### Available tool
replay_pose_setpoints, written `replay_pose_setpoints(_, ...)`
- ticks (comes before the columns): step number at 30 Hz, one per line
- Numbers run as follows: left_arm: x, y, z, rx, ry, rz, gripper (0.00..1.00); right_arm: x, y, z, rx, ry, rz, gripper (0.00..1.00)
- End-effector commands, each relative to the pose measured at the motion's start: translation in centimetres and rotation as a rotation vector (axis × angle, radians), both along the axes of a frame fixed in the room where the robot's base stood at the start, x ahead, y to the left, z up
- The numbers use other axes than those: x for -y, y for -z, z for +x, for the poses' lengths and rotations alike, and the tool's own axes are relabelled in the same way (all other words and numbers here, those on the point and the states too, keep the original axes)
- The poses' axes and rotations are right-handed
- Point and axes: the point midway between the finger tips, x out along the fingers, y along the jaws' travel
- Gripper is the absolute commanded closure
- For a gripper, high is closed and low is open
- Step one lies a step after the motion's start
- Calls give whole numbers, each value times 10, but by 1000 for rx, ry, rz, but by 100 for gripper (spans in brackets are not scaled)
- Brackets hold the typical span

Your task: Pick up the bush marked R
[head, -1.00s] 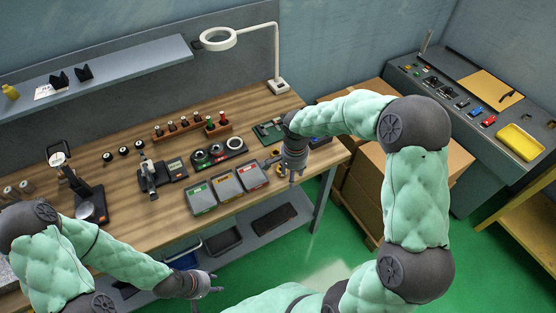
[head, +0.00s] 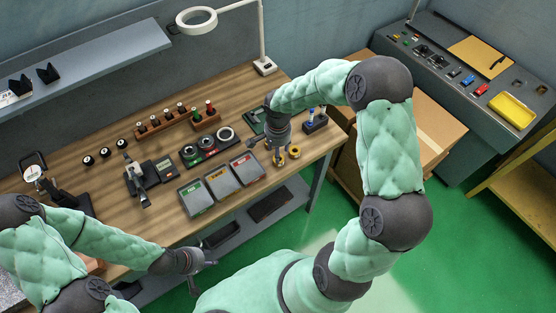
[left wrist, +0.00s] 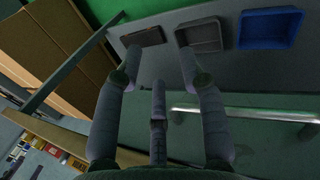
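No letter R can be read on any part, so I cannot tell which one is the marked bush. Three small dark round parts with pale tops (head: 106,152) stand in a row on the left of the wooden bench. Two yellow-and-black round parts (head: 294,152) sit at the bench's front right, beside my right gripper (head: 272,153). That gripper points down with its fingers spread, and no held thing shows. My left gripper (head: 203,272) is in front of the bench edge, away from the parts. In the left wrist view its fingers (left wrist: 159,65) are apart and empty.
Green, yellow and red-labelled bins (head: 220,182) stand at the bench front. Lower-shelf trays include a blue one (left wrist: 270,27). Cardboard boxes (head: 430,125) stand right.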

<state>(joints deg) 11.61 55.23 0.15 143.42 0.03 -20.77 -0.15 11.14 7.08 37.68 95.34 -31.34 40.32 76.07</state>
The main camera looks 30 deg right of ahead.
Motion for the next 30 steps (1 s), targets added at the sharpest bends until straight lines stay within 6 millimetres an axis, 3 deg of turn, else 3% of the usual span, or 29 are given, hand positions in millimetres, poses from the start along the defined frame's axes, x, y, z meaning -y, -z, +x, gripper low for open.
replay_pose_setpoints(12,0,5,0,0,0,0,60,2,47,2,-1,-1,0,48)
replay_pose_setpoints(20,0,5,0,0,0,0,60,2,51,2,1,-1,0,48)
replay_pose_setpoints(26,0,5,0,0,0,0,60,2,51,2,1,-1,0,99)
replay_pose_setpoints(30,0,5,0,0,0,0,60,2,50,2,2,0,0,100)
